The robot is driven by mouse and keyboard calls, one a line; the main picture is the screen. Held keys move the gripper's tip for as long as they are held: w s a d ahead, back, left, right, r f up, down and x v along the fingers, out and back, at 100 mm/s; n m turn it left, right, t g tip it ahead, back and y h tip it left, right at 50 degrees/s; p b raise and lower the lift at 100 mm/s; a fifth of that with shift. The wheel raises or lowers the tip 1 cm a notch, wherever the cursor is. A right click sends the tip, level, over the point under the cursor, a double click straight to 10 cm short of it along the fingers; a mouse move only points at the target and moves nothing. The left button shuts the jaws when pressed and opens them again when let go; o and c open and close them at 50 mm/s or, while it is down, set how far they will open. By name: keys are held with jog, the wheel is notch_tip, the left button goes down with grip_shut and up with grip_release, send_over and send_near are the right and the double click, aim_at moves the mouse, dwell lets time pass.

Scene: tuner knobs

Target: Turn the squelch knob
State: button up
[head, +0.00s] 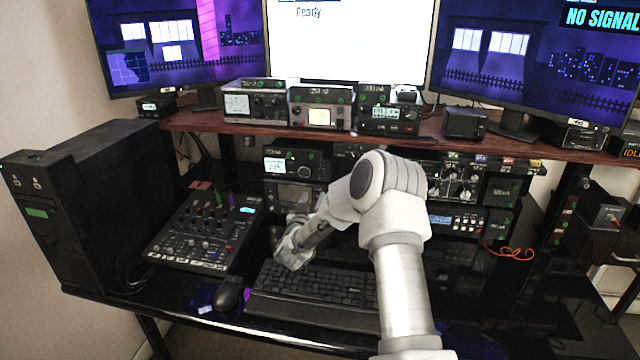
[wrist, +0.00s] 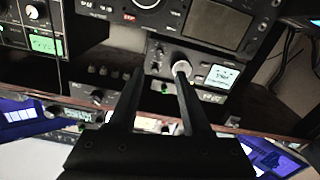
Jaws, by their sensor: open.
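I cannot read a squelch label on any knob. In the wrist view, a round silver knob (wrist: 181,59) sits on the face of a small radio with a lit screen (wrist: 222,76). My gripper (wrist: 160,72) is open and empty, with its two dark fingers apart. The right finger's tip overlaps the silver knob in the picture; contact cannot be told. The left finger's tip is left of the knob. In the head view that radio (head: 297,163) seems to be the one under the shelf. My gripper (head: 293,247) is low in front of it, above the keyboard; its fingertips are unclear.
A wooden shelf (head: 230,124) with several radios runs above. A mixer (head: 205,232) stands at left, beside a black computer tower (head: 85,205). The keyboard (head: 315,290) and mouse (head: 229,294) lie in front. More rack units (head: 455,220) are at right, partly behind my arm.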

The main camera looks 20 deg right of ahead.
aim_at(321, 179)
jog(key=x, duration=1)
jog(key=shift+d, duration=0.1)
grip_shut()
jog(key=shift+b, duration=0.3)
